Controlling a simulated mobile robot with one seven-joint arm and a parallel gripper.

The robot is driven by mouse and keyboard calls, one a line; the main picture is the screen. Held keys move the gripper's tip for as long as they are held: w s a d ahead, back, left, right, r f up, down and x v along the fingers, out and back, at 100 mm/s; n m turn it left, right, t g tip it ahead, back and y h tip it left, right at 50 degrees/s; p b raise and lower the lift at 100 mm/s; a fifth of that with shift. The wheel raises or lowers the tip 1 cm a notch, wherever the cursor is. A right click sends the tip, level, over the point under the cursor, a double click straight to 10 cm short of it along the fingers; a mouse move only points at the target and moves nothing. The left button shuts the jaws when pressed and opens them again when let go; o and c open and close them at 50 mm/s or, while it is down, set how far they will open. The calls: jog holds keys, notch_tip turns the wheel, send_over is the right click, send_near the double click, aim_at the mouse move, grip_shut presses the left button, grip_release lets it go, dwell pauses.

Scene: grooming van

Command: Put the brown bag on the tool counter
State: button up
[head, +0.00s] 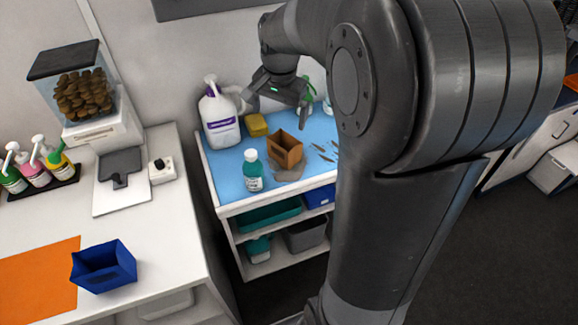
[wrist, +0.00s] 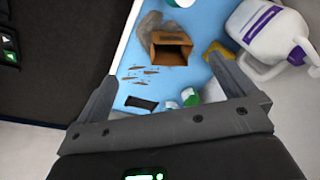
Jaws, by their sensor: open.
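The brown bag (head: 287,151) stands open-topped on the blue top (head: 232,160) of a small white cart, beside a greyish patch. It also shows in the wrist view (wrist: 170,50), near the top centre, with its dark opening facing the camera. My gripper (head: 277,102) is open and empty above the back of the cart. It is higher than the bag and apart from it. In the wrist view the two fingers (wrist: 160,80) are wide apart, and the bag appears beyond them. A white counter (head: 178,225) stands at the left; no label shows whether it is the tool counter.
Near the bag are a teal bottle (head: 253,172), a white jug (head: 219,118), a yellow sponge (head: 256,125) and brown scraps (head: 322,152). The left counter holds a blue bag (head: 104,266), an orange mat (head: 38,280), a scale (head: 121,178) and pump bottles (head: 38,162). My arm hides the cart's right side.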

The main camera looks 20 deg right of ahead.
jog(key=s+a+r+n+t, duration=0.2)
jog(key=s+a+n, duration=0.1)
jog(key=s, duration=0.7)
jog(key=s+a+r+n+t, duration=0.1)
jog(key=s+a+r+n, duration=0.1)
jog(key=s+n, duration=0.4)
jog(key=s+a, duration=0.1)
jog(key=s, duration=0.4)
jog(key=shift+s+t, duration=0.25)
jog(key=shift+t, duration=0.15)
